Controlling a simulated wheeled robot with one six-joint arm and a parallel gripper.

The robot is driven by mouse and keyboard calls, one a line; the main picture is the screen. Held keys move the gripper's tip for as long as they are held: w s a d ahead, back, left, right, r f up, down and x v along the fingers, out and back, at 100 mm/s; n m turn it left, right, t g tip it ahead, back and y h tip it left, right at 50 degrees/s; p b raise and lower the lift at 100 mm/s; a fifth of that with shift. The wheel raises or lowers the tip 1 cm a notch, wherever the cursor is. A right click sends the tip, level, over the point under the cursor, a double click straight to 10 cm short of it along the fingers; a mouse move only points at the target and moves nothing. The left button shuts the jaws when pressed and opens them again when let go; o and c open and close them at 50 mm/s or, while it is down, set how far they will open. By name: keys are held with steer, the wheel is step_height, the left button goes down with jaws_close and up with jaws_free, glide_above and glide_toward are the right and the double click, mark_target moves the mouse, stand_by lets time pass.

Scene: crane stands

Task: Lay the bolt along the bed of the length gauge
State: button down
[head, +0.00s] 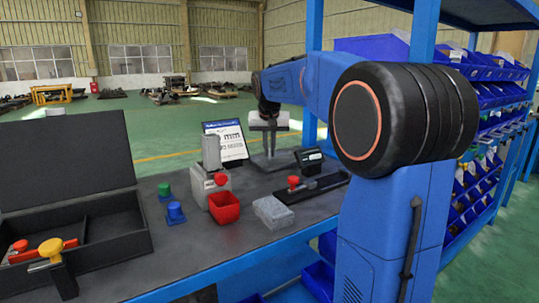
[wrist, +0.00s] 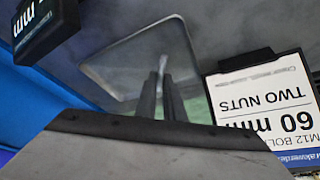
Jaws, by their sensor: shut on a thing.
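My gripper (head: 270,148) points down over the back of the bench. In the wrist view its fingers (wrist: 161,98) are close together around a small pale piece (wrist: 163,64), probably the bolt; most of it is hidden and its head and thread cannot be made out. The length gauge (head: 318,187) is a long black bed with a red knob (head: 293,181), to the right of and nearer than my gripper. A small black display (head: 308,157) stands behind it; a display marked "mm" (wrist: 38,22) shows at the wrist view's top left.
A grey shallow tray (wrist: 120,66) lies below the fingers. A card reading M12 bolt, 60 mm, two nuts (wrist: 265,100) stands beside it. A red bin (head: 224,208), a grey block (head: 273,212), a grey device (head: 210,175) and an open black case (head: 110,235) occupy the bench.

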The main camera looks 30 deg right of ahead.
steer(key=shift+f, duration=0.9)
steer(key=shift+f, duration=0.1)
steer(key=c, duration=1.9)
jaws_free()
steer(key=shift+o, duration=0.2)
steer(key=v, duration=1.6)
steer(key=shift+a+r, duration=0.3)
steer(key=shift+a, duration=0.15)
steer(key=shift+o, duration=0.5)
steer(key=shift+s+d+r, duration=0.1)
steer(key=shift+r, duration=0.15)
steer(key=shift+n, duration=0.3)
steer(key=x, duration=1.7)
steer(key=shift+d+f, duration=0.2)
